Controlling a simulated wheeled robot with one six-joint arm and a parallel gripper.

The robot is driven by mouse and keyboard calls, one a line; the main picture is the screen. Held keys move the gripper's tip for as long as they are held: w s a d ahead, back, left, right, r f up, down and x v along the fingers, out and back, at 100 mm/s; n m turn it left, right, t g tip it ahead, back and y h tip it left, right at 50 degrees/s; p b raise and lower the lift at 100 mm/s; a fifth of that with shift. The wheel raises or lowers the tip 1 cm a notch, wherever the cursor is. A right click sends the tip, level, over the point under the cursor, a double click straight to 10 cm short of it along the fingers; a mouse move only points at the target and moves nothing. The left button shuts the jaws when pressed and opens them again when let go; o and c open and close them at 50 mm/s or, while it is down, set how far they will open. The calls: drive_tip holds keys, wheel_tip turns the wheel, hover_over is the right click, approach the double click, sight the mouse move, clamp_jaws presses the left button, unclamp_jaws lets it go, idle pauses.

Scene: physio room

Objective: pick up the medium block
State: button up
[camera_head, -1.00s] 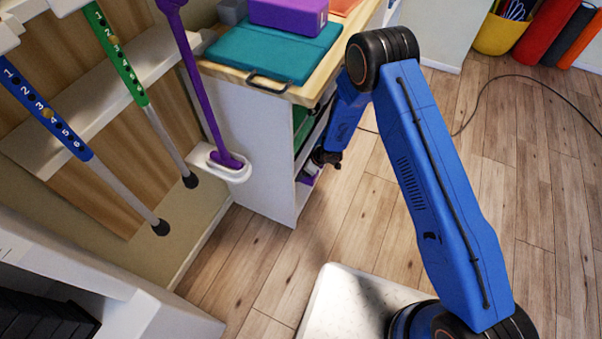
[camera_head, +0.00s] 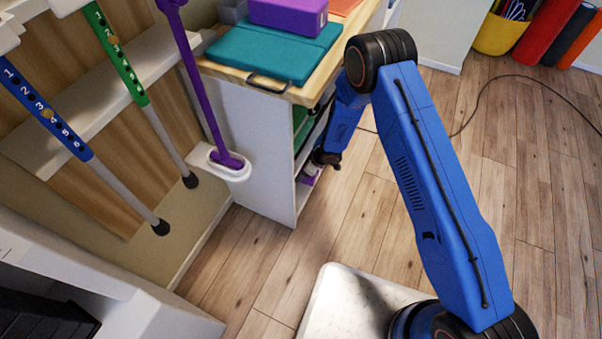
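A purple block (camera_head: 288,14) lies on the teal folded mat on top of the cabinet. A smaller grey block (camera_head: 233,11) sits beside it at the left. I cannot tell from this view which block is the medium one. Something purple and white (camera_head: 310,176) shows partly inside the cabinet's open side. My blue arm reaches down to that side, and its dark end with my gripper (camera_head: 322,160) is at the shelf openings, below the tabletop. The fingers are too small and hidden to read, and I cannot see anything held.
The wooden-topped cabinet (camera_head: 255,150) has a teal mat (camera_head: 272,52) and a dark handle (camera_head: 268,87) at its edge. Canes hang on the left wall, a purple one (camera_head: 200,90) close to the cabinet. A cable (camera_head: 478,100) lies on the floor at right. The wooden floor is otherwise mostly clear.

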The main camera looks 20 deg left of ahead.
drive_tip(key=c, duration=1.2)
